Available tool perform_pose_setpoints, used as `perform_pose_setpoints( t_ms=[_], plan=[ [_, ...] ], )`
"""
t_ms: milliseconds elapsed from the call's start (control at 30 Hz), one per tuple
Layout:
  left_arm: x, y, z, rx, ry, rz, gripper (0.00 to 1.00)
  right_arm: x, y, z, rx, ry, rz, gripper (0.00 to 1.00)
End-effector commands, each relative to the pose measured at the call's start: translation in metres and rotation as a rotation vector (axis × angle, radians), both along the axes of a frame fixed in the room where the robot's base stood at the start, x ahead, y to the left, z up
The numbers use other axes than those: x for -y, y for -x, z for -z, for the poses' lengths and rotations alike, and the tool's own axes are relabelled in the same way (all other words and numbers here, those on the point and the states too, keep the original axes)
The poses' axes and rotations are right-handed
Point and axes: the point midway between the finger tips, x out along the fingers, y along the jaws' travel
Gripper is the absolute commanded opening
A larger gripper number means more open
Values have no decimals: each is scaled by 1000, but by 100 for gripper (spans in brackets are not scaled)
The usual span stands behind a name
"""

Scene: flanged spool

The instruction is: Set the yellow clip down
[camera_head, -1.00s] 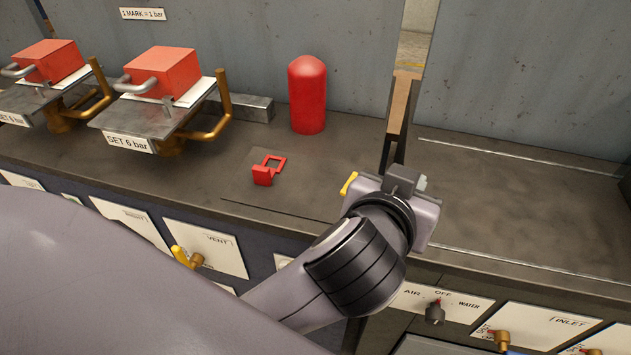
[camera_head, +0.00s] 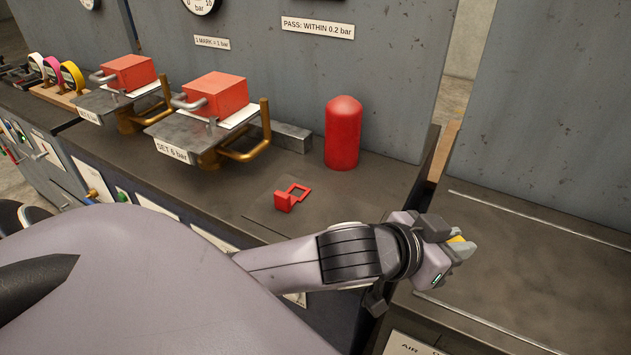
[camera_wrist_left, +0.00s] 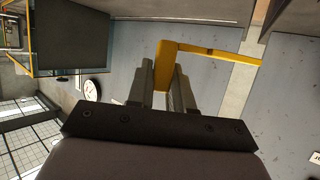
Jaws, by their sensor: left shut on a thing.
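My left gripper (camera_head: 458,243) is shut on the yellow clip (camera_head: 456,239), held above the right part of the bench, just right of the upright divider. In the head view the gripper hides most of the clip. In the left wrist view the clip (camera_wrist_left: 166,66) sits between the fingertips of my left gripper (camera_wrist_left: 163,82), and a thin yellow arm of it reaches out to the right. My right gripper is not in view.
A red clip-like piece (camera_head: 291,197) lies on the bench left of the divider (camera_head: 436,160). A red cylinder (camera_head: 342,135) stands behind it. Two red blocks (camera_head: 216,95) sit on metal stands at left. The right bench surface (camera_head: 540,260) is clear.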

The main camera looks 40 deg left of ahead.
Motion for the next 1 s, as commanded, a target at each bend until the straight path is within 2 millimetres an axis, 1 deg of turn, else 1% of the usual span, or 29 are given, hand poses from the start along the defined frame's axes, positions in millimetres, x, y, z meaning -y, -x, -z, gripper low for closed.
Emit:
perform_pose_setpoints(
  t_ms=[33, 233, 433, 567, 700, 800, 900, 1000],
  plan=[
    [-11, -3, 3, 2, -12, 27, 0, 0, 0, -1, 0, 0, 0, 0],
    [-45, -7, 6, 1, -10, 134, 0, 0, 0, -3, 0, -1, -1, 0],
    [-86, -8, -7, 2, -9, 197, 0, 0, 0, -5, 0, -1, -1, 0],
    [-115, -8, -25, 4, -9, 210, 0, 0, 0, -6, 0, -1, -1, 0],
    [-144, -8, -51, 5, -7, 199, 0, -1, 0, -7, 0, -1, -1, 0],
    [-162, -7, -70, 5, -4, 184, 0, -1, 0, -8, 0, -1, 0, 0],
    [-175, -6, -86, 4, -1, 168, 0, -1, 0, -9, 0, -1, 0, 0],
    [-184, -5, -97, 3, 2, 155, 0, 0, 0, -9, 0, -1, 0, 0]
  ],
)
